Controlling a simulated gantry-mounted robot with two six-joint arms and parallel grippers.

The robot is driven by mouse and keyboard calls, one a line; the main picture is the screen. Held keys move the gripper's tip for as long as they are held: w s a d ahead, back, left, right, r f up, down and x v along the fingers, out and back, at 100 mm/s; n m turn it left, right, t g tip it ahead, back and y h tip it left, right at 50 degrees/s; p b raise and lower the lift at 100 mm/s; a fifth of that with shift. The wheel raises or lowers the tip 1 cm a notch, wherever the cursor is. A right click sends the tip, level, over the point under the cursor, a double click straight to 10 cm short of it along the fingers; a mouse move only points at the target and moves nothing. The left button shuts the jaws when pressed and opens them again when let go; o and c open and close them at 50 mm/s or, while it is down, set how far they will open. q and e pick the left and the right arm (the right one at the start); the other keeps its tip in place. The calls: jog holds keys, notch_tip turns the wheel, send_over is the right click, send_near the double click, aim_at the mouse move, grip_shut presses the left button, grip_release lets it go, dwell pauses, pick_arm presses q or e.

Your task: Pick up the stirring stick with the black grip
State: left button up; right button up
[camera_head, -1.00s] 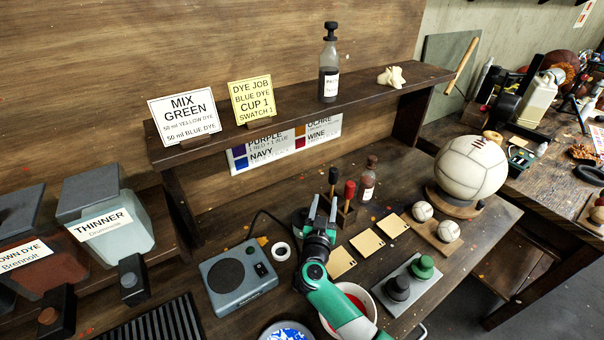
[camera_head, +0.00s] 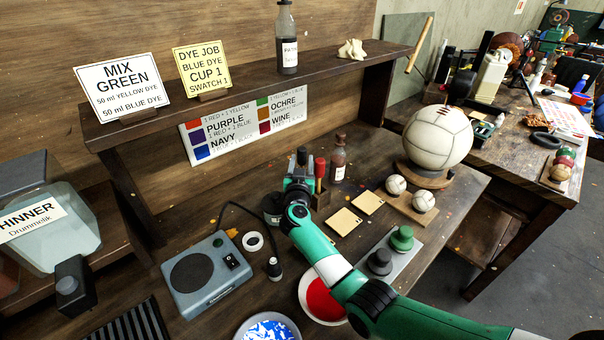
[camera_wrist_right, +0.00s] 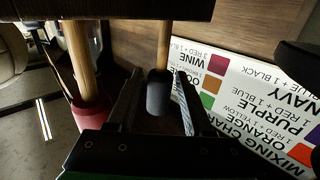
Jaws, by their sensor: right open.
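The stirring stick with the black grip (camera_head: 302,156) stands beside a stick with a red grip (camera_head: 320,167), both in a small dark wooden holder (camera_head: 321,199). My right gripper (camera_wrist_right: 158,103) is open around the black grip (camera_wrist_right: 158,94) in the right wrist view, a finger on each side; contact cannot be told. That view is upside down, with the wooden shafts rising into the dark holder block (camera_wrist_right: 110,10). The red grip (camera_wrist_right: 88,110) is outside the fingers, to the left. In the head view my right gripper (camera_head: 298,182) partly covers the black-grip stick. My left gripper is not in view.
A small bottle (camera_head: 338,160) stands just right of the holder, and a dark pot (camera_head: 272,208) to its left. The colour chart (camera_head: 238,128) is behind, under the shelf (camera_head: 240,92). A bowl of red dye (camera_head: 325,300) lies below my right arm.

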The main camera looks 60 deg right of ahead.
jog(key=shift+w+d, duration=0.15)
jog(key=shift+d, duration=0.25)
grip_shut()
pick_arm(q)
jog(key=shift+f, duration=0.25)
